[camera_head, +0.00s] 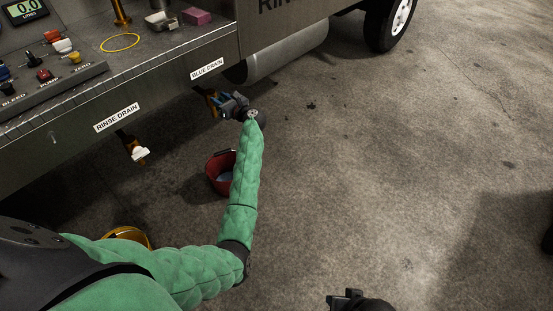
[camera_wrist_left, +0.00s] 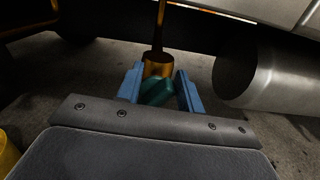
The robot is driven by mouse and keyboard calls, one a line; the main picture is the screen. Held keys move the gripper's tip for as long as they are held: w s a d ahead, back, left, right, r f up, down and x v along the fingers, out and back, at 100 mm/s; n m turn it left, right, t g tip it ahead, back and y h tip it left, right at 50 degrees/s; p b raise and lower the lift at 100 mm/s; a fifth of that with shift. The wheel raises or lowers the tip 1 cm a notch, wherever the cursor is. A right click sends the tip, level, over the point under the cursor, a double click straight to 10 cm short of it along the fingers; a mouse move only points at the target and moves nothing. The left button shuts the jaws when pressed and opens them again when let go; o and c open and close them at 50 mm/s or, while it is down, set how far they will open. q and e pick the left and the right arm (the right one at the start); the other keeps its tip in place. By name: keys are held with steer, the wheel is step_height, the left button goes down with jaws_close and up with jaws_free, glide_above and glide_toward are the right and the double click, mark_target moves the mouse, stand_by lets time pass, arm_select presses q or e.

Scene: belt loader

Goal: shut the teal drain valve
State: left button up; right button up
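The teal valve handle (camera_wrist_left: 157,92) shows in the left wrist view, below a brass pipe (camera_wrist_left: 158,66). It lies between the two blue fingers of my left gripper (camera_wrist_left: 160,90), which stand apart on either side of it. I see no clear grip on it. In the head view my left gripper (camera_head: 229,103) is under the cart edge, below the "BLUE DRAIN" label (camera_head: 207,68), and mostly hides the valve there. Part of my right gripper (camera_head: 346,297) shows at the bottom edge; its finger opening is not clear.
A second drain with a white handle (camera_head: 140,154) hangs under the "RINSE DRAIN" label (camera_head: 117,118). A red bucket (camera_head: 215,178) with liquid stands on the floor beside my left forearm. A grey cylinder (camera_head: 288,54) is under the cart.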

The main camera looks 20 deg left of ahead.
arm_select(q)
steer(key=shift+s+a+n, duration=0.1)
steer(key=shift+s+n, duration=0.05)
steer(key=shift+n, duration=0.25)
steer(key=s+d+m+t+h+p, duration=0.3)
steer(key=d+m+t+p, duration=0.35)
steer(key=d+m, duration=0.7)
steer(key=s+d+f+m+t+h+p, duration=0.1)
steer(key=s+d+f+m+h, duration=0.3)
steer(key=m, duration=0.5)
steer(key=s+d+f+m+t+h+p, duration=0.2)
steer(key=s+d+f+m+h+p, duration=0.2)
steer(key=d+f+m+h, duration=0.3)
steer(key=shift+d+f+m+h, duration=0.2)
steer(key=shift+d+m+h, duration=0.7)
steer(key=shift+d+m, duration=0.55)
steer(key=shift+s, duration=0.1)
